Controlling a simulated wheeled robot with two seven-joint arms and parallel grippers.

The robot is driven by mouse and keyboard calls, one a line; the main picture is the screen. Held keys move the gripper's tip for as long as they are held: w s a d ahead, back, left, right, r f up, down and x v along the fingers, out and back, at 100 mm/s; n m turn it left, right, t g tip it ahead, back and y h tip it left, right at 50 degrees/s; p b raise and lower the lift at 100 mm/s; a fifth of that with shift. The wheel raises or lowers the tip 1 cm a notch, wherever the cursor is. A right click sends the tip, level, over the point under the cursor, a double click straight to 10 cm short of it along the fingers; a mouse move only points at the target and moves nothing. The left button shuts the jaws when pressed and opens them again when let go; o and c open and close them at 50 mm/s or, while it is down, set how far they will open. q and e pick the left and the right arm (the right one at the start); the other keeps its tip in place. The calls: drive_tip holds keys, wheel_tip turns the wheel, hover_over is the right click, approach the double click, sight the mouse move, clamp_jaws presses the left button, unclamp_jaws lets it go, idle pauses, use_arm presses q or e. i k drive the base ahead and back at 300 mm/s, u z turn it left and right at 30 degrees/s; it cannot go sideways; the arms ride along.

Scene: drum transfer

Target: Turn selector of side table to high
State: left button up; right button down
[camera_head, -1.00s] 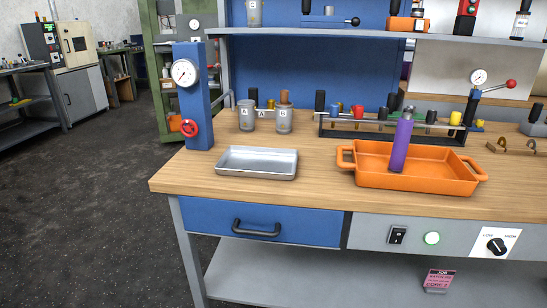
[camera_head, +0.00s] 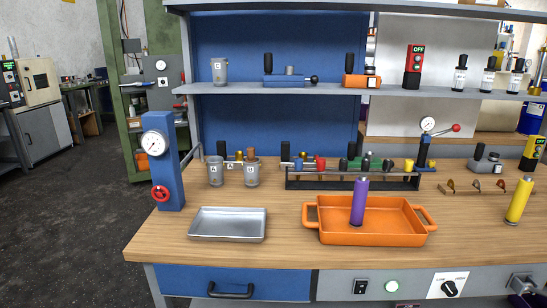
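A selector with a black knob (camera_head: 449,288) sits on a white plate (camera_head: 441,277) on the front panel of the wooden-topped workbench (camera_head: 300,257). It is low in the head view, right of the middle. Its LOW and HIGH labels are too small to read clearly now; the earlier frame shows LOW on the left and HIGH on the right. I cannot tell for sure where the knob points. Neither of my grippers is in view.
A blue drawer (camera_head: 190,279) is further left. On the benchtop are an orange tray (camera_head: 330,234) with a purple cylinder (camera_head: 358,203), a metal tray (camera_head: 228,237) and a yellow cylinder (camera_head: 519,202).

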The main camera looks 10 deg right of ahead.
sight(446, 285)
drive_tip(key=z, duration=1.1)
drive_tip(key=k, duration=1)
drive_tip(key=z, duration=0.1)
drive_tip(key=i, duration=1.4)
drive_tip(key=u, duration=0.65)
